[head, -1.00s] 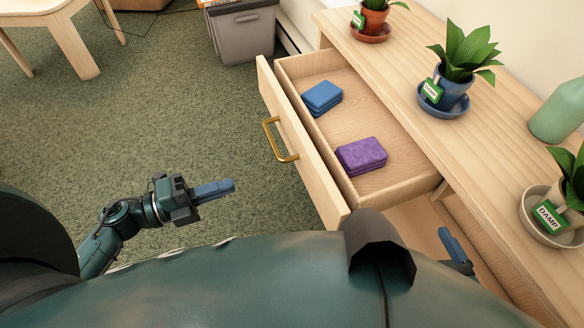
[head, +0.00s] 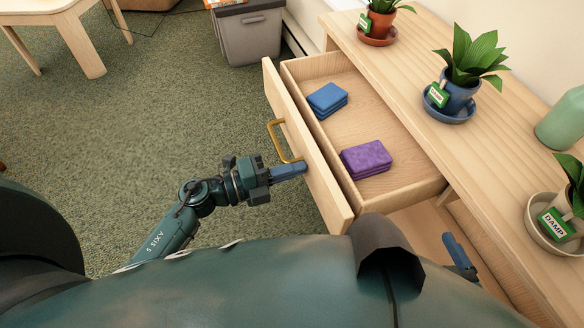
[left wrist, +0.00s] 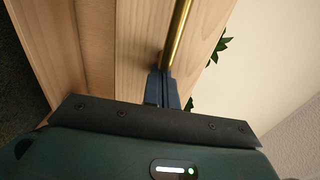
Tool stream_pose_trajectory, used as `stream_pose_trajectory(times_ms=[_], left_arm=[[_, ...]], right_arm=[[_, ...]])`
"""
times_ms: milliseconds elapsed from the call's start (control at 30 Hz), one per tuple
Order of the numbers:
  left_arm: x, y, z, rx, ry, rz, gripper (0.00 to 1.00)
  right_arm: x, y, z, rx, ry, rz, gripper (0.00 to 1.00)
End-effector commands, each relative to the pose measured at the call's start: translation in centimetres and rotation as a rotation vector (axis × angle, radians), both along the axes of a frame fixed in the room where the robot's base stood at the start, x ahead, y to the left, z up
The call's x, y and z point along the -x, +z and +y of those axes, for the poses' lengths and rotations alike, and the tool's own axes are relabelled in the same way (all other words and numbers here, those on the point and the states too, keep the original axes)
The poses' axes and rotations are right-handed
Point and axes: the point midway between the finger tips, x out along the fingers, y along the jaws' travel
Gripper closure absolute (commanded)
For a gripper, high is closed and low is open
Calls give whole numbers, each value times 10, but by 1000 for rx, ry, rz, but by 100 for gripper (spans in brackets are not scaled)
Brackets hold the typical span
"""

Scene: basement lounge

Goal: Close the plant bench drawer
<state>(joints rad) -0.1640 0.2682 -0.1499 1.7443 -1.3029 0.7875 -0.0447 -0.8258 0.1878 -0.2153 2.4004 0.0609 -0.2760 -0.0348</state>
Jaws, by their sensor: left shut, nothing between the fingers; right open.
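The plant bench drawer (head: 335,199) is pulled open and juts out to the left of the plant bench (head: 415,62). A brass handle (head: 276,138) is on its front; it also shows in the left wrist view (left wrist: 178,30). My left gripper (head: 303,168) is shut and empty, its fingertips at the drawer front by the handle's near end. In the left wrist view the fingers (left wrist: 164,82) point at the wooden front, next to the handle; I cannot tell whether they touch. My right gripper (head: 456,252) is open beside the bench's lower part, partly hidden by my body.
Potted plants (head: 460,95) and a green bottle (head: 562,120) stand on the bench top. A grey bin (head: 250,38) stands behind. Green carpet left of the drawer is clear.

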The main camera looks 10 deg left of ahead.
Motion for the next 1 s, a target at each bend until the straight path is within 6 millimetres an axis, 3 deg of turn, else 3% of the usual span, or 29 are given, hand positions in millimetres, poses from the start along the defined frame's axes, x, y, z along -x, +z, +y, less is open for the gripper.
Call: stream_pose_trajectory(times_ms=[367,567,1000], left_arm=[[-1,0,-1,0,0,0,100],[-12,2,-17,0,-1,-2,100],[-69,1,-102,1,-3,-3,100]], right_arm=[[0,0,0,0,1,2,0],[0,5,0,-6,-2,-1,0],[2,10,-5,-20,-18,-4,0]])
